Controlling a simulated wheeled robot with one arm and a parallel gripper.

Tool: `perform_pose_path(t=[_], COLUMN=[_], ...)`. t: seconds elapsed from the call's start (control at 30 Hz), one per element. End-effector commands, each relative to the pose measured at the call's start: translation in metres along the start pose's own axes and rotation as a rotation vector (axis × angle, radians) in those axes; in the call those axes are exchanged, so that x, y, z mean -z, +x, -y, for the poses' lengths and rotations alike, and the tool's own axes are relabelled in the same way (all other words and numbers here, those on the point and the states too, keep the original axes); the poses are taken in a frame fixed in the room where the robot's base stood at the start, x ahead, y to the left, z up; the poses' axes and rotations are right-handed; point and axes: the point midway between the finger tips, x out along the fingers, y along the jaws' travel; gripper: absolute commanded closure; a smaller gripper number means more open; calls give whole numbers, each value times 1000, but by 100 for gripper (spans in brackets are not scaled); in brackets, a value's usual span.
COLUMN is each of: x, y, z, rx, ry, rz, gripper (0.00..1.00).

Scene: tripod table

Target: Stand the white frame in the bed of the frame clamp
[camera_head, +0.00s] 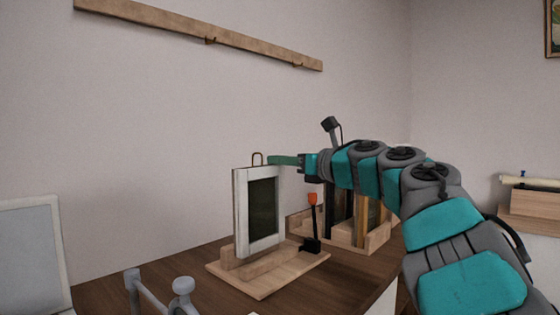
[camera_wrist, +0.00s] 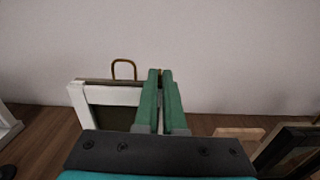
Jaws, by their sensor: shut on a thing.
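The white frame (camera_head: 241,215) is upright, with a dark panel and a wire loop at its top. It also shows in the wrist view (camera_wrist: 110,95). My gripper (camera_head: 272,160) is shut on the top edge of the white frame, right of the loop. Its green fingers show in the wrist view (camera_wrist: 160,75). The frame clamp (camera_head: 312,262) is a pale wooden base with low blocks and a black lever with an orange tip (camera_head: 312,199). The frame's lower edge is at the clamp's bed; I cannot tell whether it rests on the bed's floor.
A wooden rack (camera_head: 377,238) with dark and wood-coloured frames stands behind the clamp to the right. A pale framed panel (camera_head: 30,255) is at the left. Grey metal knobs (camera_head: 181,286) are in the foreground. A wooden rail (camera_head: 200,35) is on the wall.

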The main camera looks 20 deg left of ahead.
Motion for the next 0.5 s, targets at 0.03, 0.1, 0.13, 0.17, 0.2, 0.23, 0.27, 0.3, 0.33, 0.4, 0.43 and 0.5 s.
perform_pose_path(t=[0.03,0.1,0.13,0.17,0.2,0.23,0.27,0.3,0.33,0.4,0.43,0.5], x=[4,7,9,10,12,13,14,16,18,21,22,25], y=[0,0,0,0,0,0,-1,0,-1,-1,-1,-1], z=[0,1,1,1,1,1,1,1,1,2,2,2], rx=[0,0,0,0,0,0,0,0,0,0,0,0], ry=[0,1,1,1,1,2,2,2,2,3,3,4], rz=[1,1,1,1,1,2,2,2,2,2,2,3], gripper=[100,100,100,100,100,100,100,100,100,100,100,100])
